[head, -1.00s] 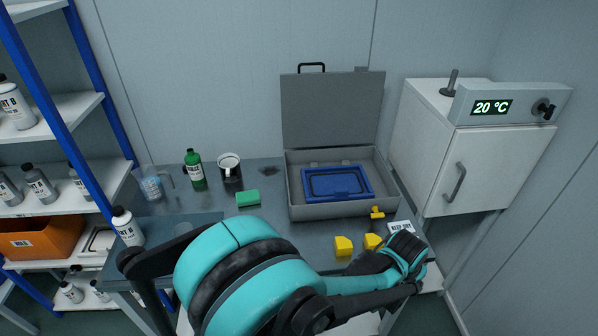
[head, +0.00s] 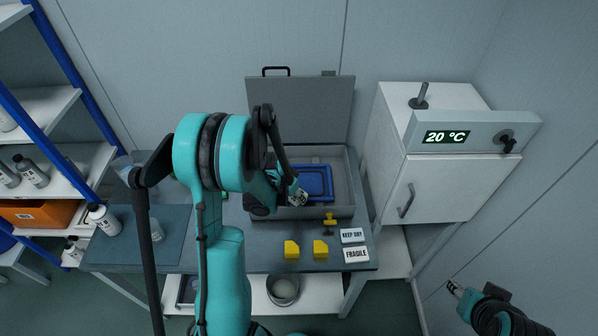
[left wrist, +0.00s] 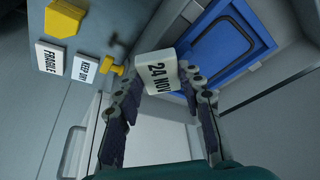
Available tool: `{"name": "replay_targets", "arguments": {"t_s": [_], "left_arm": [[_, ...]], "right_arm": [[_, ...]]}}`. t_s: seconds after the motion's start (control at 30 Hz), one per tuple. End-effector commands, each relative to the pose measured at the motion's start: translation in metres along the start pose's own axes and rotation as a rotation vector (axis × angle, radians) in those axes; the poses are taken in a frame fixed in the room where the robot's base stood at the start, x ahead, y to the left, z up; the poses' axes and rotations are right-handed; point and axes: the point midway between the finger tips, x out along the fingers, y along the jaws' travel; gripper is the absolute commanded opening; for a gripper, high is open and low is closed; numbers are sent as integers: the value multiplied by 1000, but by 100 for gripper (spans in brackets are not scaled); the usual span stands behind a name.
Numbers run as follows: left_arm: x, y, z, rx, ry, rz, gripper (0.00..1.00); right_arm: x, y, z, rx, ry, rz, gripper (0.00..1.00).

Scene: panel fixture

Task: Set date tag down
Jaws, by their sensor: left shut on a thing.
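The date tag (left wrist: 158,72), a white block reading "24 NOV", is between the fingers of my left gripper (left wrist: 160,82) in the left wrist view. My left gripper (head: 297,196) is shut on it over the open grey case (head: 343,209), near the blue framed insert (head: 318,181). In the head view only a small part of the tag (head: 300,198) shows; my arm hides part of the case. Whether the tag touches anything below cannot be told. My right gripper (head: 456,287) is at the lower right, away from the table; its opening is unclear.
The "KEEP DRY" tag (head: 352,235) and "FRAGILE" tag (head: 356,255) lie at the table's right. Two yellow blocks (head: 292,249) and a yellow stamp-like piece (head: 329,221) are in front of the case. A white cabinet (head: 445,185) stands at the right.

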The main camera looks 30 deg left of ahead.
Motion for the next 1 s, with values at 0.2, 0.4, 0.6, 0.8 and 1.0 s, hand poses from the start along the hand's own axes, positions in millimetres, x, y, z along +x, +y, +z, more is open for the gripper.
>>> {"name": "replay_targets", "arguments": {"t_s": [0.2, 0.4, 0.6, 0.8, 1.0], "left_arm": [[-3, -19, 0, 24, 8, 8, 23], [34, -39, -21, 26, 9, 9, 23], [74, -62, -48, 26, 9, 9, 23], [95, -75, -62, 25, 9, 9, 23], [109, -77, -59, 25, 8, 9, 23]], "right_arm": [[-16, 0, -11, 0, 0, 0, 40], [-12, 0, -9, 0, 0, 0, 40], [-12, 0, -8, 0, 0, 0, 40], [-11, 0, -8, 0, 0, 0, 40], [-10, 0, -7, 0, 0, 0, 40]]}}
